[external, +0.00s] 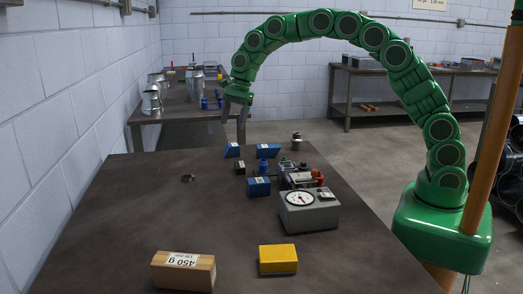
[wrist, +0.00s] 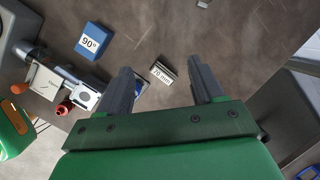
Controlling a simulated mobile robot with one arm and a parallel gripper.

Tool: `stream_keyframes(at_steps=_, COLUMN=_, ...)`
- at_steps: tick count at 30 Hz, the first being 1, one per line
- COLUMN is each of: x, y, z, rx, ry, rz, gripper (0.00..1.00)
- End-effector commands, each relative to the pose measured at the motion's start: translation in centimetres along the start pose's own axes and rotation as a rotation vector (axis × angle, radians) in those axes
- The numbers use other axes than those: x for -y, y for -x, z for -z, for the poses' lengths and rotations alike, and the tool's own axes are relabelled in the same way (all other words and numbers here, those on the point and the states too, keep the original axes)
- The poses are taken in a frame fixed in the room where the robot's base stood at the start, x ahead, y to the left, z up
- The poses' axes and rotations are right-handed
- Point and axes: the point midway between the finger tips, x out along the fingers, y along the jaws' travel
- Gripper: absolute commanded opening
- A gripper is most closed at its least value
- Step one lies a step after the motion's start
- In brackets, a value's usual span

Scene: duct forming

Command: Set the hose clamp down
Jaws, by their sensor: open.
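My gripper (external: 235,120) hangs above the far end of the brown table (external: 120,220) with its fingers pointing down. In the wrist view its two grey fingers (wrist: 168,82) are spread apart, with nothing held between them. A small dark object with a metallic glint (external: 188,178) lies alone on the left middle of the table, well apart from my gripper. It may be the hose clamp, but it is too small to tell. A small pale piece at the top edge of the wrist view (wrist: 203,4) may be the same thing.
A blue block marked 90° (wrist: 91,39) and a block marked 70 mm (wrist: 163,73) lie below my gripper. A grey dial gauge box (external: 309,212), a yellow block (external: 277,260) and a 450 g block (external: 183,271) stand nearer. The table's left side is mostly clear.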

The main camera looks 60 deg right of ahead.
Motion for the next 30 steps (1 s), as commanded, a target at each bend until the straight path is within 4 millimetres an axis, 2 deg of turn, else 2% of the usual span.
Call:
stream_keyframes(at_steps=3, x=-2.6, y=2.1, z=0.8, rx=-0.015, ry=0.090, rz=-0.012, gripper=0.67)
stream_keyframes(at_steps=13, x=-10.3, y=6.6, z=3.2, rx=-0.051, ry=0.348, rz=-0.062, gripper=0.67)
stream_keyframes(at_steps=30, x=-25.4, y=11.8, z=7.5, rx=-0.088, ry=0.780, rz=-0.176, gripper=0.67)
